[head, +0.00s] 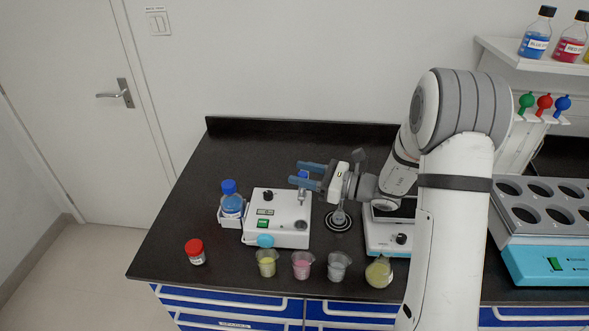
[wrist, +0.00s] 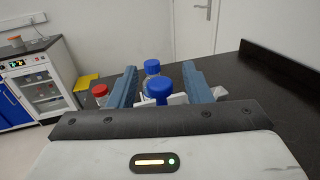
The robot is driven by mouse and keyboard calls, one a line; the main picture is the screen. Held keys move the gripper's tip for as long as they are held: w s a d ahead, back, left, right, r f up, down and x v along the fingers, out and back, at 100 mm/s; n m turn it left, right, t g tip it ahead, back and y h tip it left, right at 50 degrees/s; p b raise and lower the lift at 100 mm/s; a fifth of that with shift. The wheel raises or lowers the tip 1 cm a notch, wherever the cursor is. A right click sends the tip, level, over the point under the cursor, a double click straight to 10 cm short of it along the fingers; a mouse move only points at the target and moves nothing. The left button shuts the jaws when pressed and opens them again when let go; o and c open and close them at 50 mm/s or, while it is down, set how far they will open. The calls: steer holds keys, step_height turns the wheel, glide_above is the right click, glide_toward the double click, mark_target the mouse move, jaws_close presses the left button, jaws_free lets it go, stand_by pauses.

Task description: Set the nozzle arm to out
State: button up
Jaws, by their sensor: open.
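A white dispenser unit (head: 268,222) stands on the black bench, with a dark knob and a green switch on its front. At its right rear a slim metal post with a blue cap (head: 302,174) rises; this seems to carry the nozzle arm, whose own position I cannot make out. My gripper (head: 299,173) is level, points left and is open over this post. In the wrist view the blue cap (wrist: 161,90) shows between the two blue fingers with gaps at both sides. White parts beside the cap are mostly hidden by my fingers.
A blue-capped bottle (head: 231,200) stands at the unit's left. A red-capped jar (head: 195,252) and cups of yellow (head: 267,263), pink (head: 302,265) and grey (head: 339,267) powder line the front. A flask (head: 379,272) stands before a balance (head: 388,236). The bench's left rear is clear.

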steer(key=shift+x, duration=1.1)
steer(key=shift+c, duration=0.3)
jaws_close()
